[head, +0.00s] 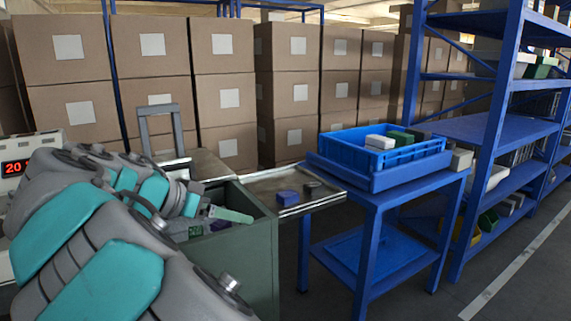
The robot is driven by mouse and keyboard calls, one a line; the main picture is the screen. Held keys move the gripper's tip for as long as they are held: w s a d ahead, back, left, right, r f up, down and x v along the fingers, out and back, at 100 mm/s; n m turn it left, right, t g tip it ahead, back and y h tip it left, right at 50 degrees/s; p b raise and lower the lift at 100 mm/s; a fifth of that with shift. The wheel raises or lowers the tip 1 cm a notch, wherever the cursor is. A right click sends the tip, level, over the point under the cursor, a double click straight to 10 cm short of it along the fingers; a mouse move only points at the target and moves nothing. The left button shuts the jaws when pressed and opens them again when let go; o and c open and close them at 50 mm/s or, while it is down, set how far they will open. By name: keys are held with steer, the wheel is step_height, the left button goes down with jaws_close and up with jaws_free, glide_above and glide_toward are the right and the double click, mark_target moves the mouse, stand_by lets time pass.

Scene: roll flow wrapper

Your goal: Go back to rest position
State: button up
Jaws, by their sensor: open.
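My arm, grey with teal panels, fills the lower left of the head view. It reaches toward the green-grey bin (257,250). My gripper (216,217) is small at the arm's far end, at the mouth of the bin, and partly hidden by the arm. It is open, and I see nothing held in it. Some green and dark items show around it in the bin, but they are too small to tell apart.
A metal conveyor (265,183) behind the bin carries a purple-blue block (287,196) and a dark block (313,187). A blue crate (419,160) with white and green boxes stands on a blue table (372,198). Blue shelves (487,130) stand right; stacked cartons (222,100) line the back.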

steer(key=s+d+f+n+g+y, duration=0.1)
steer(key=s+d+f+g, duration=0.15)
steer(key=d, duration=0.55)
steer(key=s+d+f+g+b, duration=0.1)
steer(key=s+d+f, duration=0.25)
steer(key=d, duration=0.45)
steer(key=s+d+f+n+g+y, duration=0.1)
steer(key=s+d+f+g, duration=0.15)
steer(key=d, duration=0.65)
steer(key=s+d+f+n+g+y+b, duration=0.1)
steer(key=s+d+f, duration=0.15)
steer(key=s, duration=0.25)
steer(key=s+d+f+g+y, duration=0.1)
steer(key=s+d+f, duration=0.1)
steer(key=s+f, duration=0.3)
steer(key=s+a+f+n+y, duration=0.1)
steer(key=s+f+n+y, duration=0.1)
steer(key=s, duration=0.5)
steer(key=s+a+f+n+g+y, duration=0.1)
steer(key=s+a+f+n+y, duration=0.1)
steer(key=s+f, duration=0.3)
steer(key=s+b, duration=0.1)
steer(key=s, duration=0.1)
steer(key=shift+s+f, duration=0.3)
steer(key=shift+s, duration=0.1)
steer(key=shift+a, duration=0.1)
